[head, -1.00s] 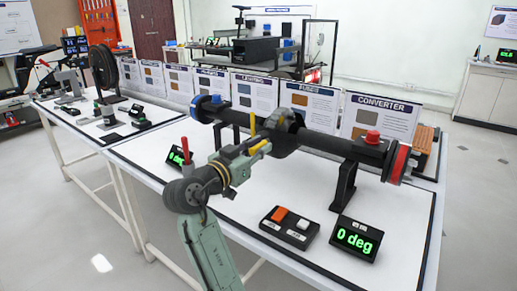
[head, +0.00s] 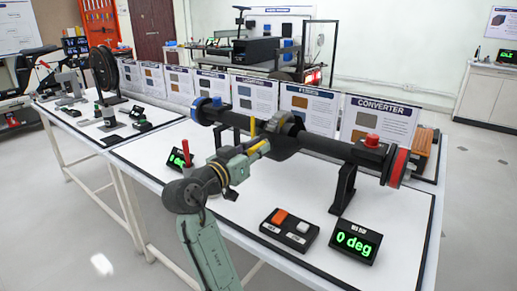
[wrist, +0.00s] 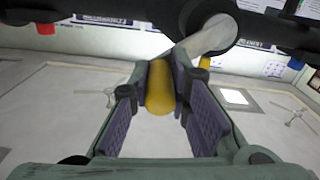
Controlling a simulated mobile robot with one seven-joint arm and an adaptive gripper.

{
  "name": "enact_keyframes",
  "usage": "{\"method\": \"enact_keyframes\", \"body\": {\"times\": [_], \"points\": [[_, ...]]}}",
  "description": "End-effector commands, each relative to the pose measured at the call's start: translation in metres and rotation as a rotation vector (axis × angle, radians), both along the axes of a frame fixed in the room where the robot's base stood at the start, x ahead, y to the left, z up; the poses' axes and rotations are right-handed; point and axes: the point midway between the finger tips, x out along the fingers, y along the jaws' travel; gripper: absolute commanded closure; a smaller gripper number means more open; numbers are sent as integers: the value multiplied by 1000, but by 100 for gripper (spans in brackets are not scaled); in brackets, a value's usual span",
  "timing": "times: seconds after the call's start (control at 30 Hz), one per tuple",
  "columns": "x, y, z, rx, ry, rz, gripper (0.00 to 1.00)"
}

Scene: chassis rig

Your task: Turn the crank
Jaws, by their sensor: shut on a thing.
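The crank's yellow handle (wrist: 159,88) lies between the purple pads of my gripper (wrist: 172,75) in the wrist view, and my gripper is shut on it. A pale grey crank arm (wrist: 208,36) runs from the handle's far end up to a dark round hub. In the head view my gripper (head: 262,147) is at the near side of the long black axle housing (head: 325,147), around the yellow handle (head: 252,150). The pads partly hide the handle. The front display (head: 353,241) reads 0 deg.
A button box (head: 289,230) with an orange and a white button sits in front of the housing. A second small display (head: 180,158) stands behind my arm. A black stand (head: 344,188) holds up the housing. Placards, including CONVERTER (head: 380,122), line the table's back.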

Motion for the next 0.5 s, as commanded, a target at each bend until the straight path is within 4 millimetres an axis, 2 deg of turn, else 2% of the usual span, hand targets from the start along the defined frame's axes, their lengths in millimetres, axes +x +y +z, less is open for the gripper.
{"method": "enact_keyframes", "body": {"times": [0.5], "points": [[14,21,22,-376,272,2,100]]}}
